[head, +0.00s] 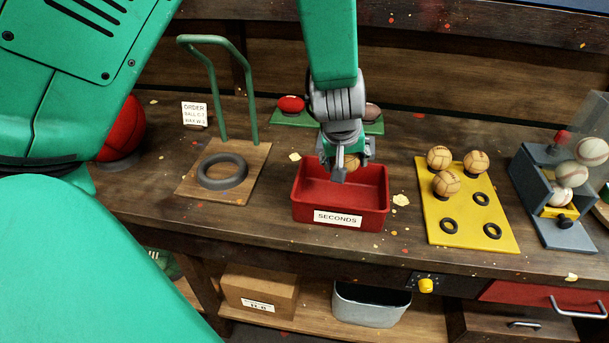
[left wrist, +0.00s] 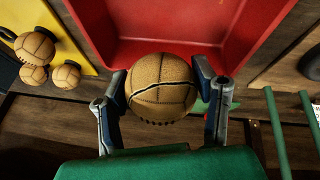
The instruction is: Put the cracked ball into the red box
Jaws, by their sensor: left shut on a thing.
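The cracked ball (left wrist: 160,92) is tan leather with a jagged dark crack across its middle. My left gripper (left wrist: 160,80) is shut on it, one finger on each side, in the left wrist view. In the head view the left gripper (head: 345,167) points down at the back part of the red box (head: 376,212), and a small part of the ball (head: 352,162) shows between the fingers. The open-topped box carries a "SECONDS" label, and its visible floor is empty. In the left wrist view the ball overlaps the box's edge (left wrist: 135,55). My right gripper is out of view.
Right of the box, a yellow board (head: 436,228) holds three tan balls (head: 446,184) and empty black rings. A grey stand (head: 560,228) with white balls is further right. A green-handled wooden stand (head: 240,186) is left. A green rack (head: 290,119) stands behind the box.

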